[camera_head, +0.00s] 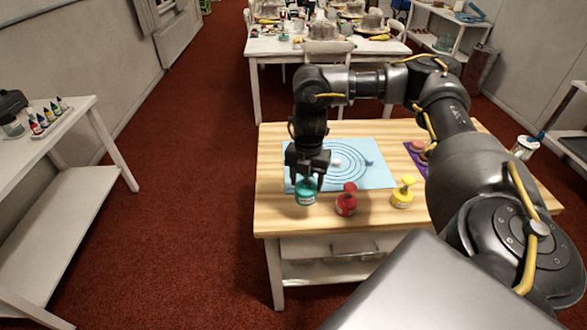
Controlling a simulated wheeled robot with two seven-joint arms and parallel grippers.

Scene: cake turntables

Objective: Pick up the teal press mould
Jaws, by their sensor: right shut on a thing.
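The teal press mould (306,196) is at the front left of the wooden table, by the lower left corner of the blue mat. My right gripper (307,178) points down over it and is shut on its top part, which the fingers mostly hide. I cannot tell whether the mould's base touches the table. My left gripper is not in the head view.
A red press mould (346,201) and a yellow one (402,193) stand to the right on the wooden table (272,222). A blue mat (378,178) printed with rings lies behind them. A purple mat (411,150) with round items is further right, partly behind my arm.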

